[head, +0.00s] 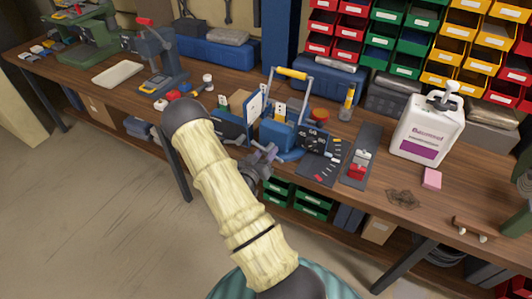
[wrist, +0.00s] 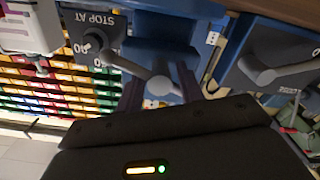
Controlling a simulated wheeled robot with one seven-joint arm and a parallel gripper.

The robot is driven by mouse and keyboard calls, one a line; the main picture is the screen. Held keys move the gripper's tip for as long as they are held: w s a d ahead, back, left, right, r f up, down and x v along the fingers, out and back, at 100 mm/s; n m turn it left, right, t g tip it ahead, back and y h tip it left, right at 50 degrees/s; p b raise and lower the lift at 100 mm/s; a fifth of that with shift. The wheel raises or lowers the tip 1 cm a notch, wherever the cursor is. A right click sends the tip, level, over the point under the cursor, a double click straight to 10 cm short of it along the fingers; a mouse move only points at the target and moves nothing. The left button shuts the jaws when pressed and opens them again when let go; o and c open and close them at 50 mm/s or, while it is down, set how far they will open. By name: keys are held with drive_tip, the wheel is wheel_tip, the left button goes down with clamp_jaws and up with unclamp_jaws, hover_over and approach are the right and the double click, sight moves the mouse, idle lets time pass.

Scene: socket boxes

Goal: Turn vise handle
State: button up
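The blue vise (head: 277,134) stands at the bench's front edge in the head view; its blue body (wrist: 165,55) fills the upper middle of the wrist view. A grey handle bar (wrist: 127,64) runs slantwise in front of a dark panel marked "STOP AT" (wrist: 108,22) and ends in a round knob (wrist: 160,86). My gripper (head: 262,158) is at the vise's front. In the wrist view, my gripper (wrist: 160,90) is open, its dark fingers on either side of the knob with gaps. Contact cannot be told. The handle is mostly hidden in the head view.
A second dark panel with a grey lever (wrist: 265,68) is close at right in the wrist view. A yellow-topped frame (head: 291,73) rises behind the vise. The floor at left is clear.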

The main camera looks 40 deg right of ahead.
drive_tip(key=c, duration=0.6)
drive_tip(key=shift+a, duration=0.1)
idle(0.7)
drive_tip(key=o, duration=1.4)
drive_tip(key=b+v, duration=0.3)
drive_tip(key=v, duration=1.4)
drive_tip(key=shift+a, duration=0.2)
drive_tip(key=shift+s+f, duration=0.1)
